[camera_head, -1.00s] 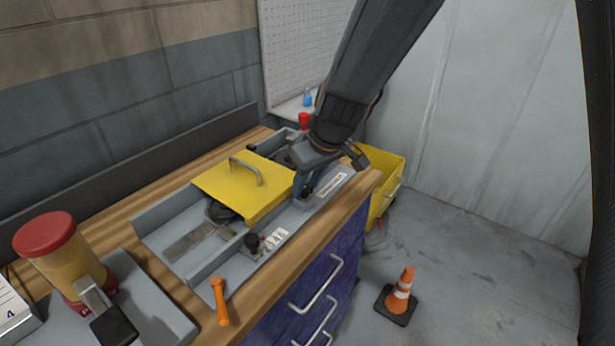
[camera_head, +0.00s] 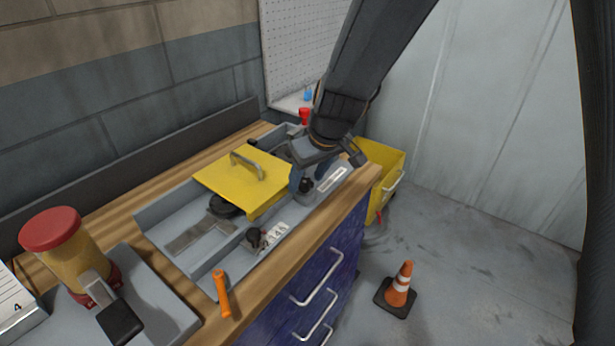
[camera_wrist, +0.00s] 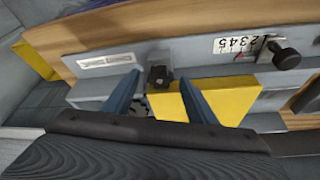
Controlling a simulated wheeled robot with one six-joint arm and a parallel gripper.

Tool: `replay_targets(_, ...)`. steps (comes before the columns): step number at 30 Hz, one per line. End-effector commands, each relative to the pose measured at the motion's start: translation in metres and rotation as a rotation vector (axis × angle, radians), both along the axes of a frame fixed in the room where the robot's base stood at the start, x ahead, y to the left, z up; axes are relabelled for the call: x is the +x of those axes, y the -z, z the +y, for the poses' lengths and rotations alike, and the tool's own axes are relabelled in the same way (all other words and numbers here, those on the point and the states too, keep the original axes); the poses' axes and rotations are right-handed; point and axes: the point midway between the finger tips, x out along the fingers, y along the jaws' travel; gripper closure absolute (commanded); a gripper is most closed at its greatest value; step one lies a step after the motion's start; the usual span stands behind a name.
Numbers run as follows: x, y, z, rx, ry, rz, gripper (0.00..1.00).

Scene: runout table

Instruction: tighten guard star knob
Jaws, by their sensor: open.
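The yellow guard (camera_head: 228,181) with its grey handle (camera_head: 248,163) covers part of the grey runout tray (camera_head: 172,222). A dark star knob (camera_wrist: 158,77) stands at the guard's edge in the wrist view. In the head view, a dark knob (camera_head: 306,185) shows at the gripper's fingers. My gripper (camera_wrist: 160,83) is open, with one blue finger on each side of the knob in the picture. I cannot tell whether either finger touches it. The gripper (camera_head: 308,179) also shows in the head view, low over the guard's right end.
A second black knob (camera_head: 254,239) sits beside a numbered plate (camera_head: 275,236). An orange handle (camera_head: 221,294) is at the bench's front edge. A red-topped cylinder (camera_head: 62,252) stands at left. A yellow bin (camera_head: 385,172) and orange cone (camera_head: 398,291) are on the floor.

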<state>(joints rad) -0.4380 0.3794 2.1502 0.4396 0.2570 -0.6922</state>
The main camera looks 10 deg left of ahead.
Motion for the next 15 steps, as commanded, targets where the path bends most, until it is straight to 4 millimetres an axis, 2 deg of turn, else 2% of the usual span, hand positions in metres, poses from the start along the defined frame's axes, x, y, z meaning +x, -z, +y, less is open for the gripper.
replay_targets(5,-0.003,-0.013,-0.003,0.002,-0.001,-0.004,0.48)
replay_targets(15,-0.016,-0.056,-0.015,0.002,-0.001,-0.004,0.48)
